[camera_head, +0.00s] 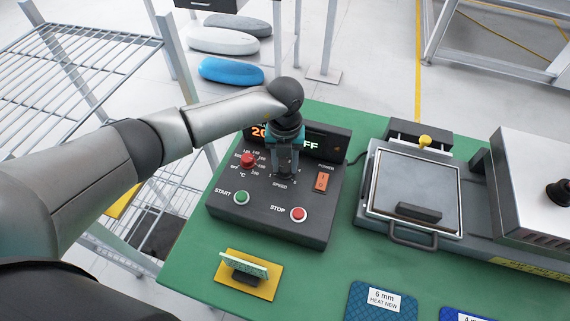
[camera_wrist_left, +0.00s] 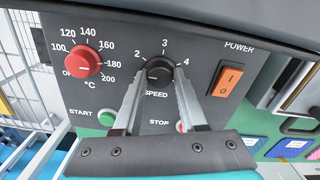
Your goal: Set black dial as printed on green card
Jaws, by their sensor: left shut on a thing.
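The black dial (camera_wrist_left: 159,68) marked SPEED sits on the dark control box (camera_head: 262,219), with 2, 3 and 4 printed around it in the left wrist view. Its pointer is too small to read surely. My left gripper (camera_wrist_left: 159,80) points down at the dial, with one finger on each side, shut on it. In the head view my left gripper (camera_head: 284,174) hides most of the dial. The green card (camera_head: 244,264) leans in a black holder on a yellow plate near the table's front left; its print is unreadable. My right gripper is out of view.
Beside the dial are a red temperature knob (camera_wrist_left: 82,62), an orange power switch (camera_wrist_left: 227,80), a green START button (camera_head: 241,197) and a red STOP button (camera_head: 298,214). A press with a handle (camera_head: 412,236) stands to the right. Blue sample boards (camera_head: 381,302) lie in front.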

